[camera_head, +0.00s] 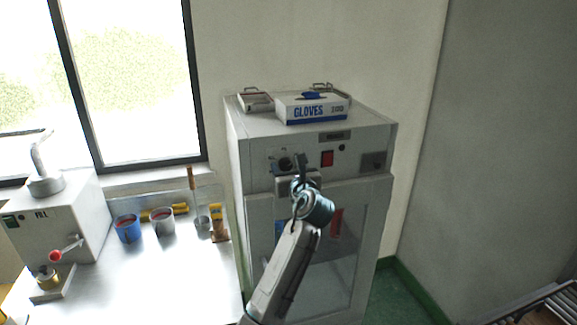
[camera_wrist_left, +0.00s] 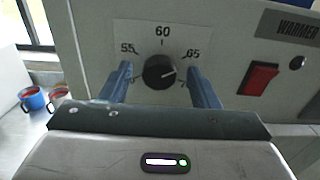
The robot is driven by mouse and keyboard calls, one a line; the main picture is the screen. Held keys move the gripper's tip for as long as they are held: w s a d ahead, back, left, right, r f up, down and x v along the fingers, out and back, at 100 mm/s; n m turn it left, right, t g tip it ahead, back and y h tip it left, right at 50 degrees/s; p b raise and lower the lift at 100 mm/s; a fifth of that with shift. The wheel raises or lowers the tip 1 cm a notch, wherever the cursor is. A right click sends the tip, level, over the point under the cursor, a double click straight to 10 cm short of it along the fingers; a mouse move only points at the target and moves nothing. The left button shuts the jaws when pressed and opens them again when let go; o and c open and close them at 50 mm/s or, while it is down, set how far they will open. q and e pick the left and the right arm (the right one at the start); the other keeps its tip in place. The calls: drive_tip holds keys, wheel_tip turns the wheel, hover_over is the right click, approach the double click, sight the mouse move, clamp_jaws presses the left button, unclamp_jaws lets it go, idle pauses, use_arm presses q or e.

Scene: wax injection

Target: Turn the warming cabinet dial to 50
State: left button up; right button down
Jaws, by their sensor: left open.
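The warming cabinet (camera_head: 262,200) is a pale grey box with a window in its door. Its black round dial (camera_wrist_left: 159,72) sits on a scale plate with 55, 60 and 65 readable in the left wrist view. The dial's white pointer line points to the right and slightly up, below the 65 mark; the lower scale is hidden. My left gripper (camera_wrist_left: 160,88) is open, with one blue finger on each side of the dial and a visible gap to it. In the head view the dial (camera_head: 285,163) shows just above and left of my left gripper (camera_head: 299,182). My right gripper is not in view.
A red switch (camera_head: 327,158) is right of the dial. A gloves box (camera_head: 313,108) lies on the cabinet top. At left, a steel bench (camera_head: 185,275) holds a blue cup (camera_head: 128,229), a grey cup (camera_head: 162,222) and a filling machine (camera_head: 75,215).

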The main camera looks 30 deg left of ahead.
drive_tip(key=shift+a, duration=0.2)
use_arm(q)
drive_tip(key=c, duration=0.9)
drive_tip(key=shift+c, duration=0.3)
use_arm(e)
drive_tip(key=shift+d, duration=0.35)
